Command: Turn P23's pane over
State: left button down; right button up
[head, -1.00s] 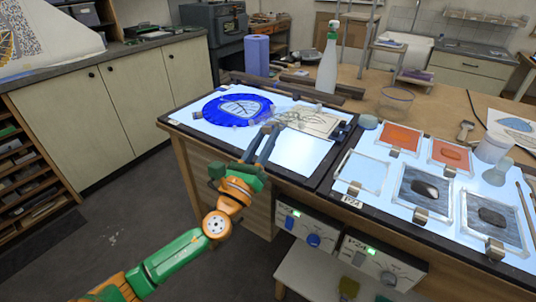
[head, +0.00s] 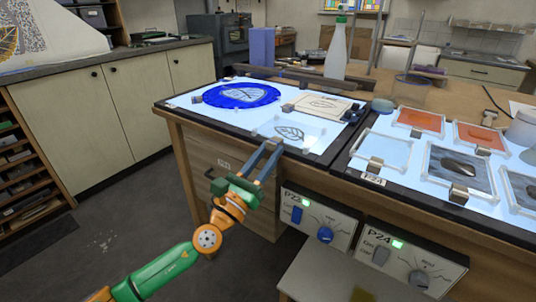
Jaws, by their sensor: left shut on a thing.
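The clear pane with a black leaf outline (head: 288,130) is at the front of the left light table (head: 232,119), whose control box (head: 318,216) reads P23. It looks flat on or just above the lit surface; I cannot tell which. My left gripper (head: 273,148) reaches in from the front and is shut on the pane's near edge. A blue round piece with a white leaf (head: 240,95) lies at the back left of the same light table. A cream sheet with a leaf drawing (head: 322,105) lies at its back right. My right gripper is not in view.
The right light table, with control box P24 (head: 412,262), holds framed orange panes (head: 420,120) and grey panes (head: 455,168). Lit surface is free left of the pane.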

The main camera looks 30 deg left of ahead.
pick_arm(q)
jog(key=shift+r, duration=0.1)
grip_release()
dwell(0.5)
dwell(0.3)
jog(key=shift+s, duration=1.15)
jog(key=shift+s+a, duration=0.2)
jog(key=shift+s, duration=1.95)
